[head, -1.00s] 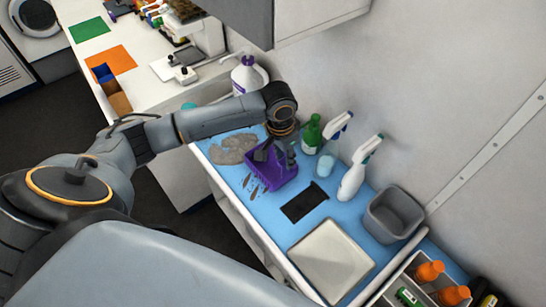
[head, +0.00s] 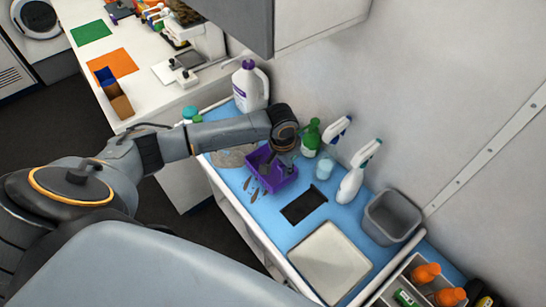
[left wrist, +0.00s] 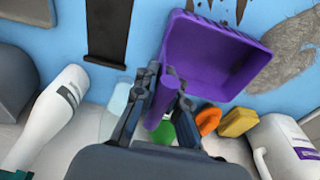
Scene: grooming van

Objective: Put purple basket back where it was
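The purple basket (head: 287,182) is on the blue mat of the counter in the head view, near its left end. It also shows in the left wrist view (left wrist: 215,55), its open inside facing the camera and a purple handle at its near edge. My left gripper (head: 282,163) is over the basket. In the left wrist view its fingers (left wrist: 165,92) lie on both sides of the handle and look shut on it. I cannot tell whether the basket touches the mat. My right gripper is not in view.
Spray bottles (head: 351,184), a green bottle (head: 311,138) and a white jug (head: 248,88) stand along the wall. A grey bin (head: 392,218) and pale tray (head: 328,262) are further right.

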